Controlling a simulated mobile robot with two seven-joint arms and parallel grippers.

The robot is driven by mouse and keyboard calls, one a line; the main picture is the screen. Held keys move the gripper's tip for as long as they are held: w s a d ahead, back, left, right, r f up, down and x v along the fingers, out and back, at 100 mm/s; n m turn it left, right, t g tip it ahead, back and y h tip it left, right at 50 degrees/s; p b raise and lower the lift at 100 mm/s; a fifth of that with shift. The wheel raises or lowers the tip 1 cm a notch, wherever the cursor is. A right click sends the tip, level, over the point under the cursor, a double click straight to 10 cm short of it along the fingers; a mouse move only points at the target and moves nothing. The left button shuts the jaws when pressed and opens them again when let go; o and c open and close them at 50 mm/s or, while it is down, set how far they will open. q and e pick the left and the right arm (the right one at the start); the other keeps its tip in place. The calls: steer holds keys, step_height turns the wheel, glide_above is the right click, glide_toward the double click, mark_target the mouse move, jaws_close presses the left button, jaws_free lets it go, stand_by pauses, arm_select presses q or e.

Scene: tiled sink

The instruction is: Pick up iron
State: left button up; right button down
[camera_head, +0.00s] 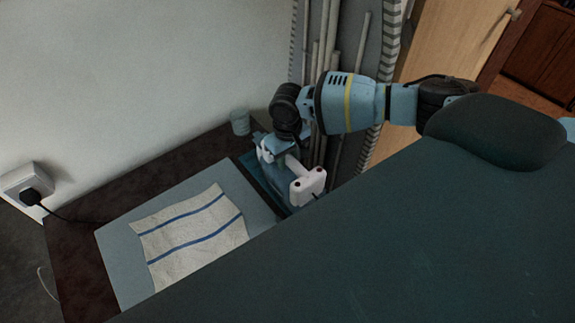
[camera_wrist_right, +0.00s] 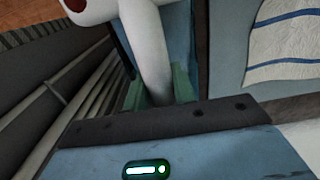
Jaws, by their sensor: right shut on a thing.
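The iron (camera_head: 309,185) is at the right end of the counter, beside the pale board. It has a white handle and a blue body, and its lower part is partly hidden by the dark edge in front. In the right wrist view the iron's white handle (camera_wrist_right: 150,55) runs down between my greenish fingers. My right gripper (camera_head: 277,148) reaches down onto the iron from behind and is shut on its handle (camera_wrist_right: 160,92). I cannot tell whether the iron touches its support. My left gripper is in neither view.
A striped cloth (camera_head: 190,235) lies on the pale board (camera_head: 118,262) left of the iron. A small cup (camera_head: 240,122) stands close by at the wall. A plug (camera_head: 30,195) with a cord is at the left. Pipes (camera_head: 322,50) rise behind my right gripper.

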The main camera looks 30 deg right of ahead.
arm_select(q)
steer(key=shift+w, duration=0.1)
arm_select(e)
steer(key=shift+w+r, duration=0.1)
steer(key=shift+r, duration=0.2)
